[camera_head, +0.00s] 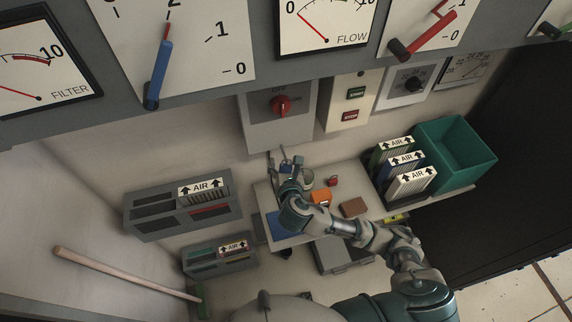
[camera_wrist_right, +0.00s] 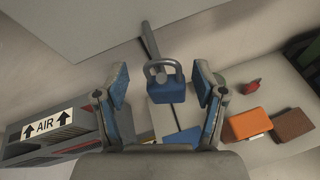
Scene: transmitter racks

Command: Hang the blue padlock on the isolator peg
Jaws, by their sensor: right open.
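The blue padlock (camera_wrist_right: 166,90) is upright in the right wrist view, its grey shackle at the top. My right gripper (camera_wrist_right: 163,95) is open, with one finger on each side of the padlock and gaps visible between. A thin grey bar, apparently the isolator peg (camera_wrist_right: 149,38), runs down to the shackle; I cannot tell for sure whether the shackle is around it. In the head view my right gripper (camera_head: 288,170) is just below the isolator box (camera_head: 278,122) with its red knob. My left gripper is not in view.
Below the gripper is a pale shelf (camera_head: 262,203) with an orange block (camera_head: 321,196), a brown block (camera_head: 354,207) and a small red item (camera_head: 333,181). A green bin (camera_head: 455,155) stands right. Grey AIR racks (camera_head: 160,219) are left. A wooden handle (camera_head: 120,272) lies lower left.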

